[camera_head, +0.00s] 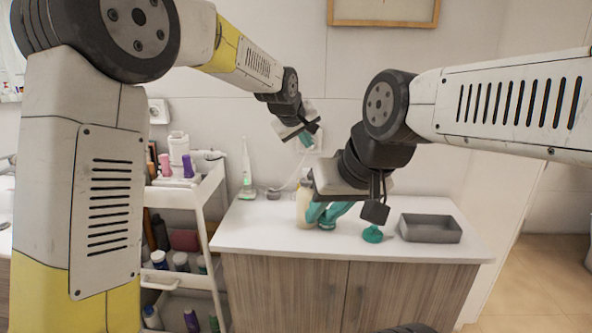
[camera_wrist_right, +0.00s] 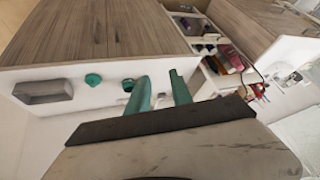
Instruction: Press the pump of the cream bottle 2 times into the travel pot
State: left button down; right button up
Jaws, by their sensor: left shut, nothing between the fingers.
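The cream bottle (camera_head: 303,207), pale with a cream-coloured body, stands on the white counter; its top and pump are hidden behind my right gripper. My right gripper (camera_head: 328,214) is beside it, pointing down, with its teal fingers apart; they also show spread in the right wrist view (camera_wrist_right: 160,85). A small teal pot-like piece (camera_head: 327,226) stands just below those fingers, partly covered. A second teal round piece (camera_head: 372,235) sits to its right. I cannot tell for sure which is the travel pot. My left gripper (camera_head: 306,138) is shut and empty, raised above and behind the bottle.
A grey tray (camera_head: 431,228) stands at the counter's right. An electric toothbrush (camera_head: 247,174) and a small round grey item (camera_head: 273,194) are at the back left. A white cart (camera_head: 203,197) with several bottles stands left of the counter (camera_head: 262,226). The front strip of the counter is clear.

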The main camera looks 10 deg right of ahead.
grip_shut()
dwell(1.4)
